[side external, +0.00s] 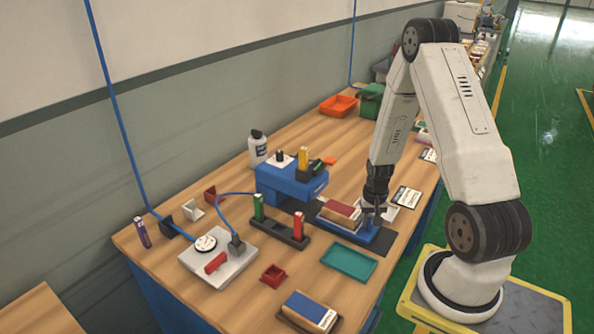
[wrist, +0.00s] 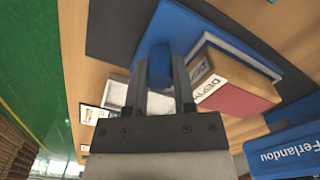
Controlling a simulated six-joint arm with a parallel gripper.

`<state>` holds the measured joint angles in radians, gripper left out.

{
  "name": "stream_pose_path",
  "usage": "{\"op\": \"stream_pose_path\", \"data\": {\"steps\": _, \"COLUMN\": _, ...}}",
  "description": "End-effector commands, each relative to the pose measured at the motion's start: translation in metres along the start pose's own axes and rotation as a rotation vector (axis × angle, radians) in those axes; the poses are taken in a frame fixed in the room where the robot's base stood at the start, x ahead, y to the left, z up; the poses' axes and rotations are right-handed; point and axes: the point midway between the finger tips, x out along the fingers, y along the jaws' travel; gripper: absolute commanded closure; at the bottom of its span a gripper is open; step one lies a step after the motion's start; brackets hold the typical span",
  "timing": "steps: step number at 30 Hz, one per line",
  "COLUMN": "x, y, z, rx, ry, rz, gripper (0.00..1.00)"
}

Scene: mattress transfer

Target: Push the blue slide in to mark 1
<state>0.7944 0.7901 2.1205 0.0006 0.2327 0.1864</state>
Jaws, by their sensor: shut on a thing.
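The blue slide (side external: 364,236) lies on a dark mat at the front right of the table, and its plate also shows in the wrist view (wrist: 185,30). A red and tan box (side external: 340,214) with a white label rests on it. A blue knob (wrist: 158,62) stands up from the slide's near end. My gripper (side external: 374,208) points down over that end, its fingers shut around the knob. The blue press-like station (side external: 290,183) stands behind and to the left of the slide. I cannot make out mark 1 in either view.
A teal tray (side external: 349,262) lies in front of the slide. A dark rack (side external: 280,231) with a green and a red block stands to the left. White cards (side external: 407,197) lie to the right. A blue and brown box (side external: 309,308) is near the front edge.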

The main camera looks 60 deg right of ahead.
Motion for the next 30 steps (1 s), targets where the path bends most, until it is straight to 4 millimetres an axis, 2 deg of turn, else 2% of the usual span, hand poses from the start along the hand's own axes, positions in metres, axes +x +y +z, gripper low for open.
{"op": "stream_pose_path", "data": {"steps": 3, "x": 0.000, "y": -0.021, "z": -0.013, "rx": -0.005, "ry": 0.001, "rz": 0.000, "gripper": 1.00}}
{"op": "stream_pose_path", "data": {"steps": 9, "x": 0.000, "y": -0.046, "z": -0.031, "rx": -0.003, "ry": 0.002, "rz": 0.000, "gripper": 1.00}}
{"op": "stream_pose_path", "data": {"steps": 13, "x": 0.001, "y": -0.053, "z": -0.035, "rx": -0.001, "ry": 0.002, "rz": 0.000, "gripper": 1.00}}
{"op": "stream_pose_path", "data": {"steps": 22, "x": 0.001, "y": -0.054, "z": -0.036, "rx": 0.000, "ry": 0.001, "rz": 0.000, "gripper": 1.00}}
{"op": "stream_pose_path", "data": {"steps": 23, "x": 0.001, "y": -0.054, "z": -0.036, "rx": 0.000, "ry": 0.001, "rz": 0.000, "gripper": 0.58}}
{"op": "stream_pose_path", "data": {"steps": 24, "x": 0.001, "y": -0.054, "z": -0.036, "rx": 0.000, "ry": 0.001, "rz": 0.000, "gripper": 0.54}}
{"op": "stream_pose_path", "data": {"steps": 30, "x": 0.000, "y": -0.053, "z": -0.036, "rx": 0.000, "ry": 0.001, "rz": 0.000, "gripper": 0.54}}
